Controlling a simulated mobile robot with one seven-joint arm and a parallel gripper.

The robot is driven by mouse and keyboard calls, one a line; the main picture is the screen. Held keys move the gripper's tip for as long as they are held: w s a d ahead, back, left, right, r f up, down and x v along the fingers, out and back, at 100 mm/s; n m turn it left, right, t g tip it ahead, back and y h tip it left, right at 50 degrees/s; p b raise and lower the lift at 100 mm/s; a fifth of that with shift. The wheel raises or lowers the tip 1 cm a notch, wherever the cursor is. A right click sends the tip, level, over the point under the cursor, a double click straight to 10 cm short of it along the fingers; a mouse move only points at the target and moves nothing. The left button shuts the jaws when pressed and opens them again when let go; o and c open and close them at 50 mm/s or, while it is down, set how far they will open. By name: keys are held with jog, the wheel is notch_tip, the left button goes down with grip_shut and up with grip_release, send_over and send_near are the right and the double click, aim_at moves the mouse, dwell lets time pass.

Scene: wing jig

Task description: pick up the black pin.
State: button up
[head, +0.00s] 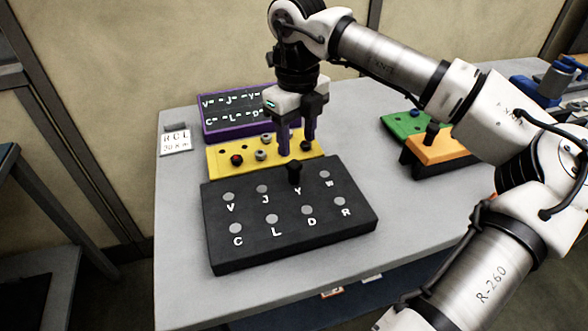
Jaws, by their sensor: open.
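A black pin (294,173) stands upright at the back edge of the black board (228,252), by the hole marked Y. Another small dark pin (306,146) sits on the yellow block (222,153), near its right end. A third black peg (432,131) stands on the orange block at the right. My gripper (297,147) points down over the yellow block, with its purple fingers apart and nothing visible between them. The fingertips appear just behind and above the pin at Y, close to the dark pin on the yellow block. Exact depth is hard to tell.
Orange (440,148) and green (402,123) blocks are at the right. The grey table (410,225) is clear at the front right.

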aim_at(294, 163)
jog(key=f, duration=0.3)
jog(key=f+p, duration=0.1)
jog(key=f, duration=0.2)
jog(key=f+p, duration=0.1)
jog(key=f, duration=0.2)
jog(key=shift+w+a+f, duration=0.15)
jog(key=shift+a+f, duration=0.05)
jog(key=shift+a, duration=0.1)
grip_shut()
notch_tip(294, 163, up, 28)
jog(key=b, duration=0.2)
